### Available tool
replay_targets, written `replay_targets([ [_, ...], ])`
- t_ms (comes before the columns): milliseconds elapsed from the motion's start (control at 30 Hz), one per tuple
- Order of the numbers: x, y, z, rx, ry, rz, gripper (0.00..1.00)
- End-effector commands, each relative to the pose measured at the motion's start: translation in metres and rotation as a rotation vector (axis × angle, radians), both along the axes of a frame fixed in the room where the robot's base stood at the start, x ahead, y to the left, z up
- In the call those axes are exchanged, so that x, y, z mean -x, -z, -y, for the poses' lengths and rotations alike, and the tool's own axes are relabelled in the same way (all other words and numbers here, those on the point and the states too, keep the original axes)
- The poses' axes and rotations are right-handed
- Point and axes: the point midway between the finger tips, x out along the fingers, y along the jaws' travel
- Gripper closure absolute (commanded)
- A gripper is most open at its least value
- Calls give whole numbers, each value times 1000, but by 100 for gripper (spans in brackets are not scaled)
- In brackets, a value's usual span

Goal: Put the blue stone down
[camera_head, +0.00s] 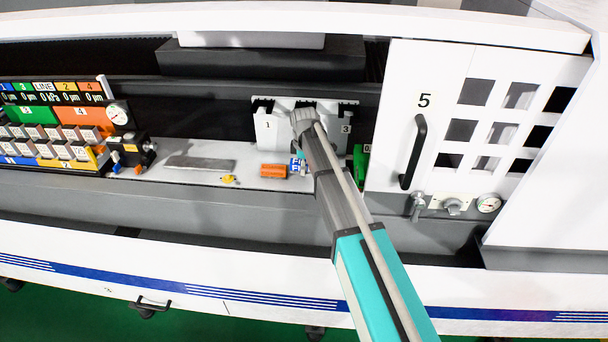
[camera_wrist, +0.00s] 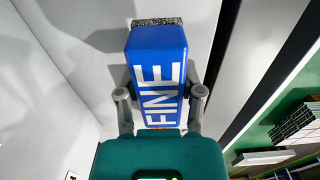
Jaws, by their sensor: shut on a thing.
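The blue stone (camera_wrist: 158,70) is a blue block with the white word FINE and a speckled grey strip along its far end. My gripper (camera_wrist: 160,96) is shut on it, with one finger on each side. In the head view the blue stone (camera_head: 297,166) shows small beneath my wrist, just right of an orange block (camera_head: 273,171). The fingers are mostly hidden there by my arm. I cannot tell whether the stone touches the white ledge (camera_head: 250,181) below it.
A green block (camera_head: 361,160) stands right of my arm. A small yellow item (camera_head: 228,179) and a grey flat plate (camera_head: 200,163) lie to the left. A white numbered fixture (camera_head: 268,125) stands behind. The white door panel (camera_head: 385,110) with a black handle (camera_head: 413,150) bounds the right.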

Motion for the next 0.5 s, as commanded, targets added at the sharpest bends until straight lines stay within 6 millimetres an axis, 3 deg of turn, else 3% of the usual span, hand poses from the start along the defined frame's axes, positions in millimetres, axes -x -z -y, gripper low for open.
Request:
replay_targets([
  [300,-5,28,0,0,1,0,95],
  [500,-5,37,0,0,2,0,95],
])
